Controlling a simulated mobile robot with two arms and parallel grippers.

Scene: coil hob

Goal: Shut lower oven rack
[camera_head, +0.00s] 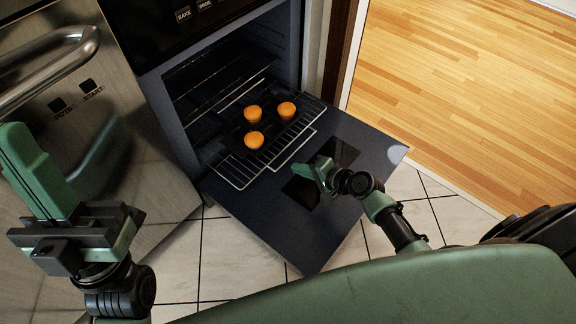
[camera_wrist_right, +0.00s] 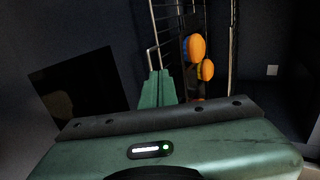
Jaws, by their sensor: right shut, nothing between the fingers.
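The oven (camera_head: 185,125) stands with its door (camera_head: 320,230) folded down. Wire racks stick out over the door; a lower rack edge (camera_head: 242,183) shows under the rack that bears a dark tray. Which wires belong to which rack is hard to tell. My right gripper (camera_head: 322,172) is shut and empty, above the open door and just in front of the racks, with a small visible gap. In the right wrist view its closed fingertips (camera_wrist_right: 157,88) point toward the rack wires (camera_wrist_right: 152,35). My left gripper (camera_head: 40,175) is at the left, away from the oven; its jaw opening is unclear.
Several orange-topped muffins (camera_head: 254,140) sit on the dark tray (camera_head: 236,130). A steel dishwasher (camera_head: 110,140) with a bar handle stands left of the oven. Tiled floor (camera_head: 265,275) lies in front, and wooden floor (camera_head: 465,90) is clear at the right.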

